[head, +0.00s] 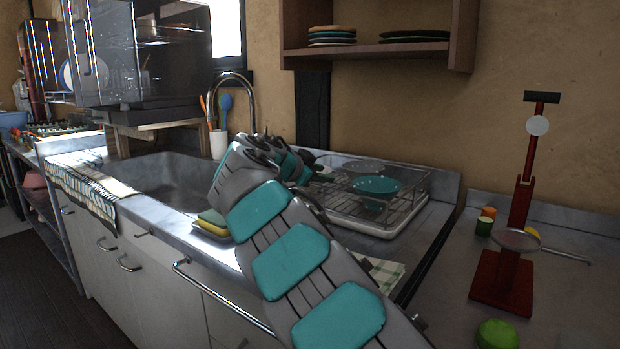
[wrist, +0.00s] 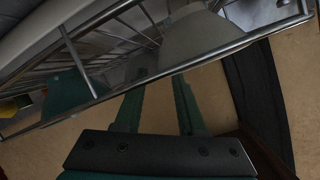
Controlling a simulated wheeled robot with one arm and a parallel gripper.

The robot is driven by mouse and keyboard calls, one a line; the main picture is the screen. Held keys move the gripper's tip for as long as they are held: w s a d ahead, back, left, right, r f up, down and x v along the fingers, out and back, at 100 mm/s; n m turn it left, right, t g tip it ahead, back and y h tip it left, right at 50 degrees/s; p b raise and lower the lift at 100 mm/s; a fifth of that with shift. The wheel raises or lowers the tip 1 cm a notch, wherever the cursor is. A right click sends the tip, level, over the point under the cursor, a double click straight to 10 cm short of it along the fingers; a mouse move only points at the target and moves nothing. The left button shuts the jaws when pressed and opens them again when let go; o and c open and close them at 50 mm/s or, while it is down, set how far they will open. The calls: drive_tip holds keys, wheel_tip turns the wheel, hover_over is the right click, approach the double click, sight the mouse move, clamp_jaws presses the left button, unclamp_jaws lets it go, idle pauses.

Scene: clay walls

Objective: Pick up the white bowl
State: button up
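A pale grey-white rounded dish, which looks like the white bowl (wrist: 203,38), shows in the wrist view just beyond my fingertips, partly behind a rack wire. In the head view a pale dish (head: 362,166) sits toward the back of the wire dish rack (head: 418,188), behind a teal bowl (head: 376,186). My gripper (wrist: 159,78) is open, with its two green fingers apart and nothing seen between them. The fingertips are close to the rack wires; whether they touch is unclear.
The sink (head: 170,180) and its tall faucet (head: 232,76) are left of my arm. A wall shelf (head: 388,50) with stacked plates hangs above the rack. A red stand (head: 508,270) and a green object (head: 497,334) are on the right counter.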

drive_tip(key=shift+w+d+f, duration=0.1)
drive_tip(key=shift+w+d, duration=0.1)
drive_tip(key=shift+w, duration=0.15)
clamp_jaws()
idle(1.2)
